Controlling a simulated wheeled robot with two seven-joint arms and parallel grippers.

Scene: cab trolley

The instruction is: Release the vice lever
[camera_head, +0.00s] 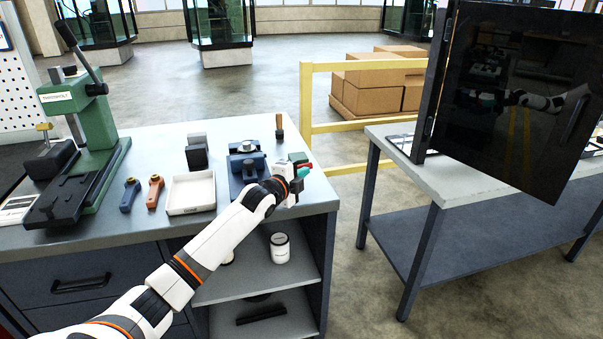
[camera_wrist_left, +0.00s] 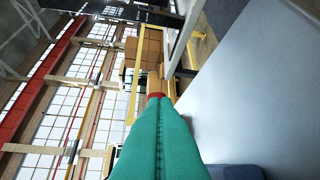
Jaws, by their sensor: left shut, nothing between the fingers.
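The blue vice (camera_head: 238,180) stands near the right end of the grey bench, partly hidden by my left arm. My left gripper (camera_head: 299,158) is just right of the vice, near the bench's right edge. Its green fingers are shut with nothing between them; they fill the lower middle of the left wrist view (camera_wrist_left: 160,140). A small red part (camera_head: 306,167) shows beside the fingers, and red shows at their tips in the left wrist view (camera_wrist_left: 157,96). I cannot tell whether this is the lever's end or part of the gripper. My right gripper is not in view.
A green press (camera_head: 95,125) stands at the bench's left. A white tray (camera_head: 191,192), blue and orange handled tools and a wooden-handled tool (camera_head: 279,126) are on the bench. A second table (camera_head: 440,180) with a dark open door stands right, across a gap. Yellow rail (camera_head: 305,100) behind.

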